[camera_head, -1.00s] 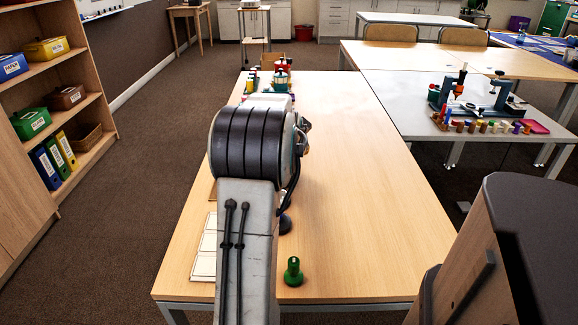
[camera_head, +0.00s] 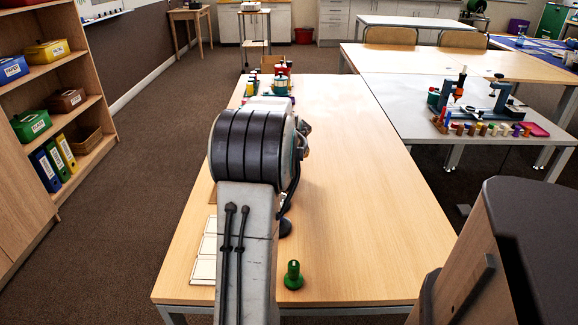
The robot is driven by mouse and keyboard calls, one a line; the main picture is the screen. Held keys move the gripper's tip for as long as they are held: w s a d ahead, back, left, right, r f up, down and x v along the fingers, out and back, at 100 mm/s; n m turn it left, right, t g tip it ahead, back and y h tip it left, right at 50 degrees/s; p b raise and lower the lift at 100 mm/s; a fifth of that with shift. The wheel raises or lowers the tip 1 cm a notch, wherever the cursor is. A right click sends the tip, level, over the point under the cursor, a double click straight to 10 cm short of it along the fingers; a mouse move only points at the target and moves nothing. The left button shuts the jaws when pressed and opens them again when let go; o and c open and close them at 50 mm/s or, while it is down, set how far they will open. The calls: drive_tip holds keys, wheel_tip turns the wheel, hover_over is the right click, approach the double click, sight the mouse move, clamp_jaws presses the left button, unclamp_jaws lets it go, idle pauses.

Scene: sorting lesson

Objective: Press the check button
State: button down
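My arm stands upright in the middle of the view and covers the centre of the near wooden table (camera_head: 360,200). My gripper is hidden behind my arm, so its fingers do not show. A small green knob-shaped thing (camera_head: 293,276) with a pale mark stands upright near the table's front edge, right of my arm; nothing touches it. I cannot tell whether it is the check button. A dark round piece (camera_head: 285,228) shows partly beside my arm; I cannot tell what it is. No other clear button shows.
Pale cards (camera_head: 204,262) lie on the table left of my arm. Several coloured items (camera_head: 278,82) stand at its far end. The table's right half is clear. A grey table (camera_head: 400,93) with a fixture and pegs stands at right, a shelf (camera_head: 85,100) with bins at left.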

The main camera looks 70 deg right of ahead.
drive_tip(key=shift+f, duration=0.1)
idle(0.3)
drive_tip(key=shift+f+b, duration=0.35)
drive_tip(key=shift+b, duration=0.1)
drive_tip(key=shift+f+b, duration=0.45)
idle(0.8)
drive_tip(key=shift+r, duration=0.2)
drive_tip(key=shift+r+p, duration=0.7)
drive_tip(key=shift+r, duration=0.15)
drive_tip(key=shift+r+p, duration=1.85)
drive_tip(key=shift+r, duration=0.55)
drive_tip(key=shift+w, duration=0.1)
